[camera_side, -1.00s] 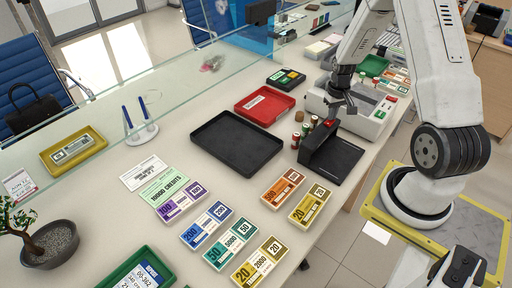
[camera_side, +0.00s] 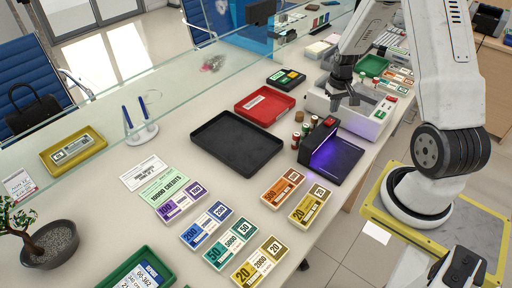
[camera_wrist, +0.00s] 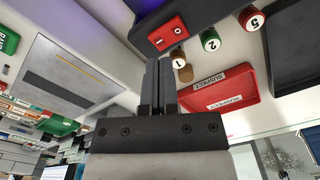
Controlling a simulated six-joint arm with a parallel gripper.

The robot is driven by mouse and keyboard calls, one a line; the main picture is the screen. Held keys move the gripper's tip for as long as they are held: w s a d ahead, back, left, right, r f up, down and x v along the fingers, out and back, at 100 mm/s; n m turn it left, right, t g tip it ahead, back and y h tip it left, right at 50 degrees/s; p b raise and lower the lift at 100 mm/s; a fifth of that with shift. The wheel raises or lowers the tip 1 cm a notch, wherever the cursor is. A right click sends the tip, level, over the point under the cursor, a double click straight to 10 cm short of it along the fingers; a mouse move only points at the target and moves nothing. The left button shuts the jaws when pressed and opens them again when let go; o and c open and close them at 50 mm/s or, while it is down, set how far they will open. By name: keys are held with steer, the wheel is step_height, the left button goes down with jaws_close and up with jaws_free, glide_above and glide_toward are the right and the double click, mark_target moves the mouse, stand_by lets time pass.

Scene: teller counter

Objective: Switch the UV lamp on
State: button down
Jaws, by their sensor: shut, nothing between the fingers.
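The UV lamp (camera_side: 317,142) is a black hooded unit on the counter, and a purple-blue glow lights its dark base plate (camera_side: 343,165). Its red rocker switch (camera_side: 330,121) is on top of the hood. In the wrist view the red switch (camera_wrist: 166,33), marked with a line and a circle, sits just beyond the fingertips. My gripper (camera_side: 345,103) is shut and empty, above and behind the lamp, apart from the switch. In the wrist view its fingers (camera_wrist: 157,75) are together. A purple glow also shows at the top of the wrist view.
Capped rolls (camera_side: 300,128) stand close beside the lamp. A black tray (camera_side: 238,143) and a red tray (camera_side: 264,104) lie to the left. A grey-white machine (camera_side: 365,119) stands right behind the lamp. Banknote bundles (camera_side: 283,188) lie in front. A glass screen runs along the counter.

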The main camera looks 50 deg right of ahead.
mark_target(330, 120)
steer(key=shift+r, duration=1.85)
steer(key=shift+w+a+r, duration=0.1)
steer(key=shift+w+a, duration=0.05)
steer(key=shift+a, duration=0.15)
steer(key=s+a+r+n+t, duration=0.1)
steer(key=a+r+n, duration=0.2)
steer(key=a, duration=1)
steer(key=s+a+r+n+t, duration=0.1)
steer(key=s+a+r+n, duration=0.1)
steer(key=a, duration=1.2)
steer(key=shift+s+a+r+n+t, duration=0.15)
steer(key=shift+a+r+n+t, duration=0.15)
steer(key=shift+r+n, duration=0.25)
